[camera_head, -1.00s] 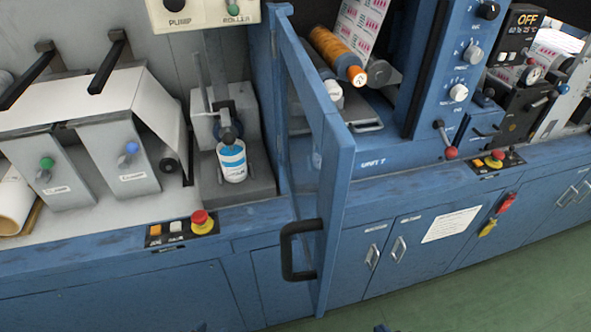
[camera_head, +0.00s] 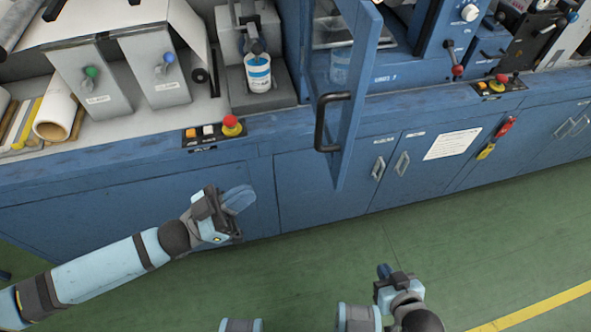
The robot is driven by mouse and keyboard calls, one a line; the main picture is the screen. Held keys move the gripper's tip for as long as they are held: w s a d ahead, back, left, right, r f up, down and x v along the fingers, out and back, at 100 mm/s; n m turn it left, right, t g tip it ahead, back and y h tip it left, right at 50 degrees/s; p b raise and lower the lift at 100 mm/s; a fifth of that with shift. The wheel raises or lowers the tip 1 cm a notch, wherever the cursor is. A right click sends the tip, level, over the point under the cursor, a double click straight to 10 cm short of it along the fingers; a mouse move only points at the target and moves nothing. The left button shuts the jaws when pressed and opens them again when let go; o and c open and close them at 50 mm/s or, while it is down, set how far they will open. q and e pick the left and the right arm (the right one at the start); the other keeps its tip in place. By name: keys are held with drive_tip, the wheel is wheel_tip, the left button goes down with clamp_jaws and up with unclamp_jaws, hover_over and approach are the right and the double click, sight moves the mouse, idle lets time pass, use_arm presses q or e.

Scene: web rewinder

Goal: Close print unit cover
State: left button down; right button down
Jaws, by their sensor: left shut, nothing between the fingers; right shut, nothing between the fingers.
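The print unit cover (camera_head: 352,105) is a blue-framed clear door. It stands open, swung out from the machine toward me, its top cut off by the picture edge. A black handle (camera_head: 321,122) sits on its left face. My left gripper (camera_head: 238,199) is shut and empty, in front of the lower blue cabinets, left of and below the handle and apart from it. My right gripper (camera_head: 384,271) is shut and empty, low over the green floor, below the cover and apart from it.
A control panel with a red emergency button (camera_head: 232,125) is on the ledge left of the cover. A white and blue can (camera_head: 258,73) stands behind it. Cabinet handles (camera_head: 402,164) project right of the cover. The green floor (camera_head: 480,240) in front is clear.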

use_arm(q)
drive_tip(key=w+d+r+p, duration=0.2)
drive_tip(key=d+r, duration=0.1)
drive_tip(key=d, duration=0.2)
drive_tip(key=w+d+r+g+p, duration=0.1)
drive_tip(key=w+d+r, duration=0.1)
drive_tip(key=d, duration=0.3)
drive_tip(key=shift+w+d+r+m+h+p, duration=0.35)
drive_tip(key=shift+w+r+m+h, duration=0.05)
drive_tip(key=shift+r, duration=0.5)
drive_tip(key=shift+d, duration=0.15)
